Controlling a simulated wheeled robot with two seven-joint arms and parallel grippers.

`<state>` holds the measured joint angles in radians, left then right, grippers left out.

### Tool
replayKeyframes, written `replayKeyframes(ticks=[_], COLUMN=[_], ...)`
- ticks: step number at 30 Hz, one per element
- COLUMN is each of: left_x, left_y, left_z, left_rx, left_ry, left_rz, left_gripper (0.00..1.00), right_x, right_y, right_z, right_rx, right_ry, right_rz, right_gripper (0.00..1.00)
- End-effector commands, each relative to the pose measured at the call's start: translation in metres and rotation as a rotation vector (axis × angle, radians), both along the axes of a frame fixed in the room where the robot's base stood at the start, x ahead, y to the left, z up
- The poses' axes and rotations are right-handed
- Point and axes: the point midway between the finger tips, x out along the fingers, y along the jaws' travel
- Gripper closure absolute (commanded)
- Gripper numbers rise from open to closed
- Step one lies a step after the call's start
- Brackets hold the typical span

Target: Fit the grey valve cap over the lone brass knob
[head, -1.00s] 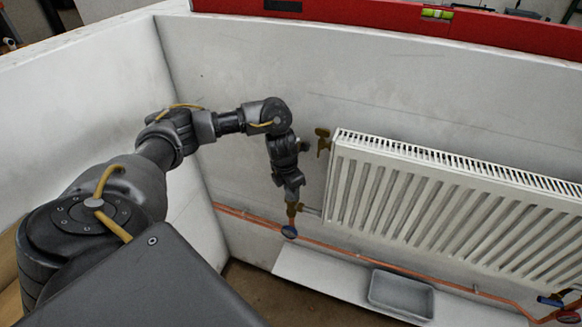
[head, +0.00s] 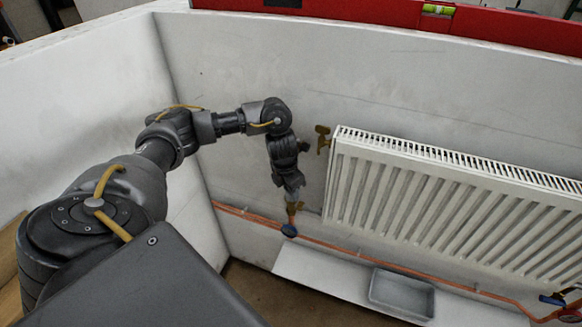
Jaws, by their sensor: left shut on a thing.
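My left gripper (head: 291,193) points down just left of the radiator, shut on a small grey piece that looks like the grey valve cap; the fingers mostly hide it. Directly below its tips is a brass fitting (head: 294,208) on the copper pipe, close beneath or touching; I cannot tell which. A blue handle (head: 289,230) sits under that fitting. Another brass fitting (head: 323,139) stands at the radiator's upper left corner, right of my wrist and apart from it. Which brass part is the lone knob is unclear. My right gripper is not in view.
The white ribbed radiator (head: 440,205) hangs close to the right of my gripper. Copper pipe (head: 350,250) runs along the wall below. A grey tray (head: 402,294) sits on a white ledge (head: 320,275). A red spirit level (head: 350,12) lies along the wall top.

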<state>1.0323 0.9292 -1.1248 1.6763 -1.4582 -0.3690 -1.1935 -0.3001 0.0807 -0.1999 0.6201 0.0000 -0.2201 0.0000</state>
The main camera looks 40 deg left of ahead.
Motion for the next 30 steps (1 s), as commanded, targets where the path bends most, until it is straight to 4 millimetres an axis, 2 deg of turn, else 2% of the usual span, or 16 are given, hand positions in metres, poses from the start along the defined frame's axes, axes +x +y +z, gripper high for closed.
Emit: replayKeyframes(ticks=[6,7,12,18,23,30], left_x=[0.0001,0.0001,0.0001,0.0001,0.0001,0.0001], left_y=[-0.0001,-0.0001,-0.0001,-0.0001,0.0000,0.0000], left_z=[0.0003,0.0003,0.0004,0.0004,0.0004,0.0004], left_rx=[0.000,0.000,0.000,0.000,0.000,0.000], left_ry=[0.000,0.000,0.000,0.000,0.000,0.000], left_rz=[0.000,0.000,0.000,0.000,0.000,0.000], left_gripper=[0.91,0.64,0.42,0.41,0.20,0.19], right_x=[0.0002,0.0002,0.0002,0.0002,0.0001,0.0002], right_y=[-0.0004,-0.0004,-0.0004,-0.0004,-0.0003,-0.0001], right_z=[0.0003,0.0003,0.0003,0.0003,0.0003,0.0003], right_rx=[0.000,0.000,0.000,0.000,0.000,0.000], right_ry=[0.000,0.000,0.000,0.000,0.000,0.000], right_rz=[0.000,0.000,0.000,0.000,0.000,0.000], right_gripper=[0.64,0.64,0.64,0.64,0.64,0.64])
